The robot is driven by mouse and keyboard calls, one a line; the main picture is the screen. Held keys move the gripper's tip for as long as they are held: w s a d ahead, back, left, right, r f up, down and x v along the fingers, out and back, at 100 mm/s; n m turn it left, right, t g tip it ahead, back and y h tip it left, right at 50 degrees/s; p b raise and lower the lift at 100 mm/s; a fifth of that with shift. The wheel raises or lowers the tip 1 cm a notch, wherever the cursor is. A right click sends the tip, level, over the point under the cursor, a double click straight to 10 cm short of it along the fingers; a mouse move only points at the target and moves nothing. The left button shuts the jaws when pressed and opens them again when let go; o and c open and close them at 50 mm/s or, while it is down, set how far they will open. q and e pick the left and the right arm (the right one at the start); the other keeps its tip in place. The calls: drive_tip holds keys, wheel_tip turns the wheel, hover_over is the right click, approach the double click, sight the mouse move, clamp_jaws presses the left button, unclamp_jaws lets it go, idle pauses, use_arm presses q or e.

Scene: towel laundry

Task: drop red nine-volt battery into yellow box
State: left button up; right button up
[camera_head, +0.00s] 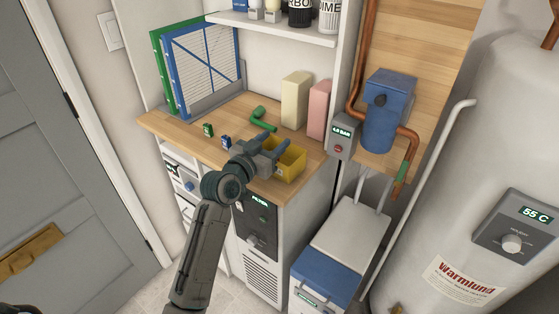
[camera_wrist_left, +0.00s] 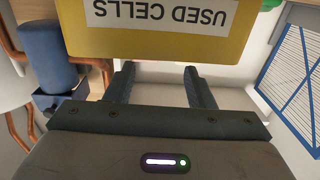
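The yellow box (camera_head: 290,163) stands at the front right of the wooden counter. In the left wrist view the yellow box (camera_wrist_left: 160,45) shows its "USED CELLS" label upside down, just beyond my fingers. My left gripper (camera_head: 274,139) is beside and over the box's left rim in the head view. In the left wrist view its two fingers (camera_wrist_left: 160,78) are apart with nothing between them. No red nine-volt battery can be made out; the box's inside is mostly hidden.
A small green battery (camera_head: 208,130) and a blue one (camera_head: 226,142) stand on the wooden counter (camera_head: 180,125), left of my gripper. A green pipe piece (camera_head: 262,121), cream box (camera_head: 296,98) and pink box (camera_head: 319,108) stand behind.

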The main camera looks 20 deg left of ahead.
use_arm(q)
drive_tip(key=b+v, duration=0.2)
drive_tip(key=v, duration=0.8)
drive_tip(key=shift+s+a, duration=0.15)
drive_tip(key=shift+s, duration=0.25)
use_arm(e)
drive_tip(key=shift+w+a+f, duration=0.2)
drive_tip(key=shift+w+f, duration=0.05)
drive_tip(key=shift+f, duration=0.25)
drive_tip(key=shift+w+a+f, duration=0.15)
drive_tip(key=shift+w+f, duration=0.05)
drive_tip(key=shift+f, duration=0.25)
drive_tip(key=shift+d, duration=0.1)
